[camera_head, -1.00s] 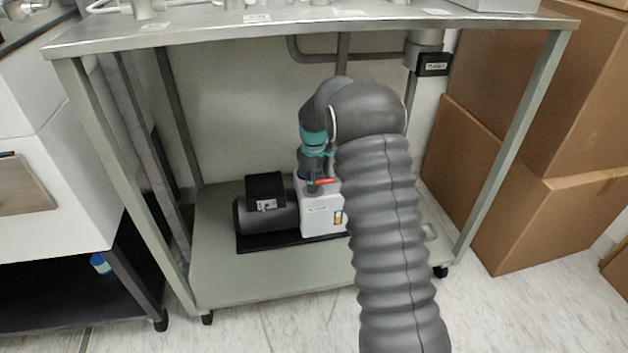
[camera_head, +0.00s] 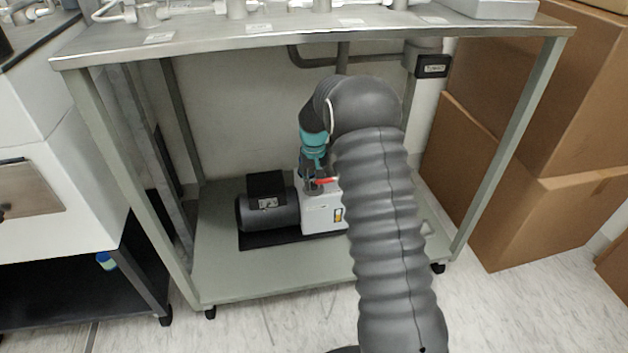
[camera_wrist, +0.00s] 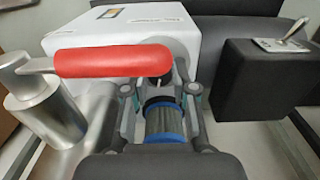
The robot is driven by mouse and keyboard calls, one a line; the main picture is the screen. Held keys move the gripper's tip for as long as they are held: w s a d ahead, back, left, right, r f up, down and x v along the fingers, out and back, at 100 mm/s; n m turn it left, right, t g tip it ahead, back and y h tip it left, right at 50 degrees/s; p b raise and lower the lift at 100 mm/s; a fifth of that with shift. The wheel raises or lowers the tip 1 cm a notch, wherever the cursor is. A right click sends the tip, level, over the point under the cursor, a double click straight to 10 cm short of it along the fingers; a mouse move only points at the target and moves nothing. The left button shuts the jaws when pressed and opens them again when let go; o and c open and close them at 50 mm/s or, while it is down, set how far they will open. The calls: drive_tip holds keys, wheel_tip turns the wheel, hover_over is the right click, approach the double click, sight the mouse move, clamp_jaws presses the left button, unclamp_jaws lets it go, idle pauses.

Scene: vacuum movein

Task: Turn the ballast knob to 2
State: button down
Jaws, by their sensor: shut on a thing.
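The vacuum pump stands on the low shelf of the cart, with a white body (camera_head: 322,214) and a black motor (camera_head: 268,214). In the wrist view a dark knurled knob with a blue ring (camera_wrist: 165,124) sits between my fingers, and I take it for the ballast knob. My gripper (camera_wrist: 160,94) is shut on it, one finger on each side; no number can be read on it. In the head view my gripper (camera_head: 318,184) is at the top of the white body, and the knob is hidden.
A red lever handle (camera_wrist: 112,61) on a metal valve (camera_wrist: 45,105) lies close beside my fingers. A black box with a toggle switch (camera_wrist: 265,80) is at the right. The cart's steel top (camera_head: 300,42) is above my arm, and cardboard boxes (camera_head: 515,205) stand at the right.

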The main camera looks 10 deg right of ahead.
sight(314, 184)
drive_tip(key=m, duration=0.5)
drive_tip(key=shift+p, duration=0.35)
drive_tip(key=shift+w+m, duration=0.1)
drive_tip(key=shift+m, duration=2.2)
drive_tip(key=c, duration=0.9)
unclamp_jaws()
drive_tip(key=shift+c, duration=0.2)
drive_tip(key=shift+r, duration=3.75)
